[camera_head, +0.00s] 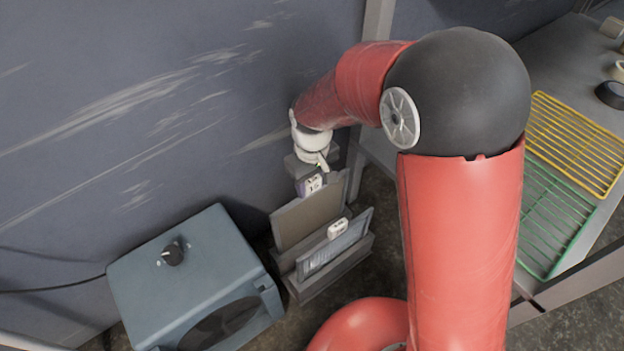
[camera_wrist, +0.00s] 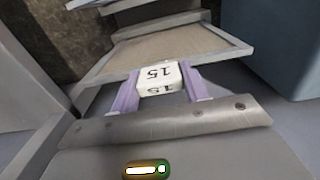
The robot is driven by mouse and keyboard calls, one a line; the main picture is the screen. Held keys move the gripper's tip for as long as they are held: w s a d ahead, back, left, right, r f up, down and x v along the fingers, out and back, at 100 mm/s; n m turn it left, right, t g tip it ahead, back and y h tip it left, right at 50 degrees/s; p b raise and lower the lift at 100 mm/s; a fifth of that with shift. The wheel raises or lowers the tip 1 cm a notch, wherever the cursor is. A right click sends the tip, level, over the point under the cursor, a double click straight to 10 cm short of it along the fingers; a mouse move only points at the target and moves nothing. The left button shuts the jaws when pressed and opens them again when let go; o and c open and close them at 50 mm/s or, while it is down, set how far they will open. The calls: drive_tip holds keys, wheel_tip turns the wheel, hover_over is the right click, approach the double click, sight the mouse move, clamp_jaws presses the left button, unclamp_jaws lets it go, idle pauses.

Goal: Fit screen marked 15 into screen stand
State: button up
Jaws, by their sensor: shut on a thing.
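The screen marked 15 (camera_head: 309,215) is a flat framed panel standing upright beside the wall. In the wrist view its white tag reading 15 (camera_wrist: 158,78) sits between the purple fingertips of my gripper (camera_wrist: 157,88), which is shut on it. The screen's mesh face (camera_wrist: 165,48) stretches away beyond the tag. In the head view my gripper (camera_head: 311,184) is at the top edge of this screen. The grey screen stand (camera_head: 333,272) is on the floor below. The held screen's lower edge is at the stand's back part, but I cannot tell whether it is seated.
Another screen (camera_head: 335,246) with a white tag stands tilted in the front of the stand. A blue-grey box with a black knob (camera_head: 196,279) is on the left. A table with yellow (camera_head: 577,141) and green (camera_head: 548,217) racks is on the right.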

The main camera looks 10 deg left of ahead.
drive_tip(key=shift+f, duration=3.1)
idle(1.3)
drive_tip(key=o, duration=1.1)
wheel_tip(320, 180, up, 8)
drive_tip(key=shift+f+p, duration=0.1)
drive_tip(key=shift+p, duration=0.85)
